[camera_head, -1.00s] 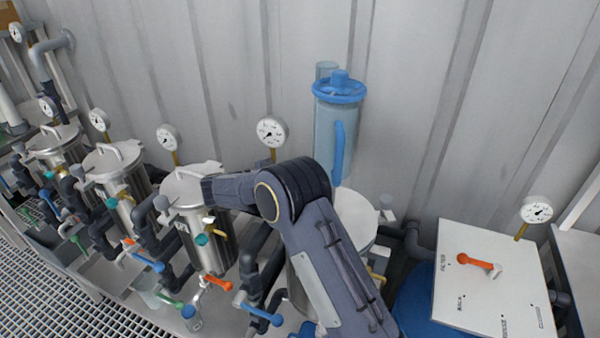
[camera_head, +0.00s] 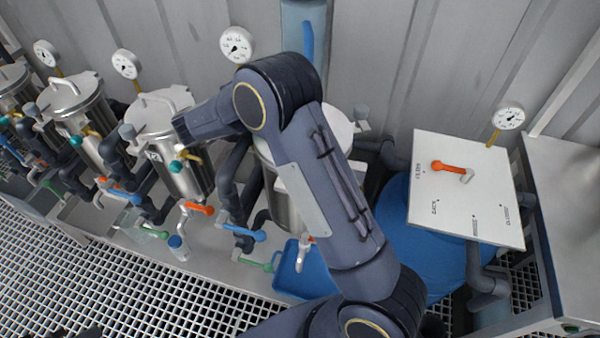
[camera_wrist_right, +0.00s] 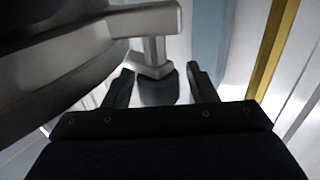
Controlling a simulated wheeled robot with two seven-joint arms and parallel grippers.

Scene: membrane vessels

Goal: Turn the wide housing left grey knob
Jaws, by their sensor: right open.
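The wide housing (camera_head: 335,125) stands right of the narrower steel housings in the head view, largely hidden behind my right arm. A grey knob (camera_head: 361,112) shows at its right side; its left side is covered by my arm. My right gripper (camera_wrist_right: 162,82) is open in the wrist view, one finger on each side of a dark grey knob (camera_wrist_right: 157,88). Whether the fingers touch the knob, I cannot tell. In the head view the right fingers cannot be made out. My left gripper is not clearly in view.
Narrow steel housings (camera_head: 160,112) with gauges stand left of my arm. A white panel (camera_head: 440,200) with an orange lever (camera_head: 449,167) is at the right. A blue tray (camera_head: 287,275) lies below. A grating floor (camera_head: 150,290) runs along the front.

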